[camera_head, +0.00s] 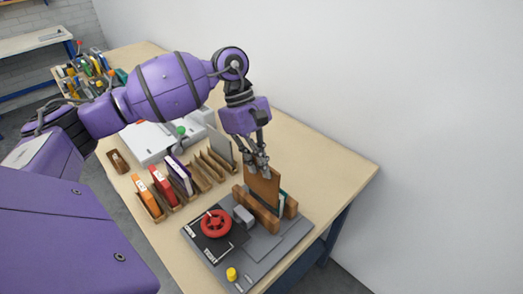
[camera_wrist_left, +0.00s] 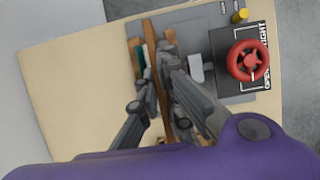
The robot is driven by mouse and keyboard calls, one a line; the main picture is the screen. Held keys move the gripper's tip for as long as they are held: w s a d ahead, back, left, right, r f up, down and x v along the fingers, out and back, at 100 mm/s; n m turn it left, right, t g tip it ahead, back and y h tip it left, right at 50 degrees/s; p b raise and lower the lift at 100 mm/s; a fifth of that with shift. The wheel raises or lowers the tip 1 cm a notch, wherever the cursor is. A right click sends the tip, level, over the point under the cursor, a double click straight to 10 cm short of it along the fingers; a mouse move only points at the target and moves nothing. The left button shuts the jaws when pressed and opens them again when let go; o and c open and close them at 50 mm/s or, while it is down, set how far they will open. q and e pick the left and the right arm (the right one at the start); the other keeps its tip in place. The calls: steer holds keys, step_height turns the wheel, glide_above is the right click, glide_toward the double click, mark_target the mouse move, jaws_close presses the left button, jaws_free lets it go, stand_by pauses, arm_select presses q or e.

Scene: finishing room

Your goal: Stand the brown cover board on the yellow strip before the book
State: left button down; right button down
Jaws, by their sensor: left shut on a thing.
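The brown cover board (camera_head: 262,188) stands about upright in the head view, its top edge in my left gripper (camera_head: 258,165). The gripper's fingers are shut on it. The board's lower part is behind the front wooden jaw (camera_head: 256,210) of the press, so I cannot tell whether its bottom edge touches anything. The book (camera_head: 283,203), pale with some teal, shows as a narrow part just behind the board, between the wooden jaws. In the left wrist view the board (camera_wrist_left: 158,84) is a brown strip by the fingers (camera_wrist_left: 158,95), beside the teal book (camera_wrist_left: 142,58). The yellow strip is hidden.
The grey press base (camera_head: 272,243) carries a red handwheel (camera_head: 216,223) and a yellow knob (camera_head: 232,274). The table's right end (camera_head: 335,165) is clear, beside the wall.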

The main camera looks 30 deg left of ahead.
mark_target(261, 180)
arm_select(q)
step_height(261, 180, down, 4)
steer(key=shift+s+d+f+b, duration=0.1)
steer(key=shift+s+f+b, duration=0.1)
steer(key=shift+b, duration=0.3)
steer(key=shift+f, duration=0.55)
steer(key=shift+w+f, duration=0.1)
arm_select(e)
steer(key=shift+s+d+f, duration=0.3)
steer(key=shift+s+f, duration=0.15)
steer(key=shift+f, duration=0.05)
steer(key=shift+s+d+f, duration=0.25)
steer(key=shift+s+f, duration=0.2)
steer(key=shift+f, duration=0.05)
steer(key=shift+w+a+r, duration=0.15)
steer(key=shift+w+a, duration=0.05)
steer(key=shift+a, duration=0.1)
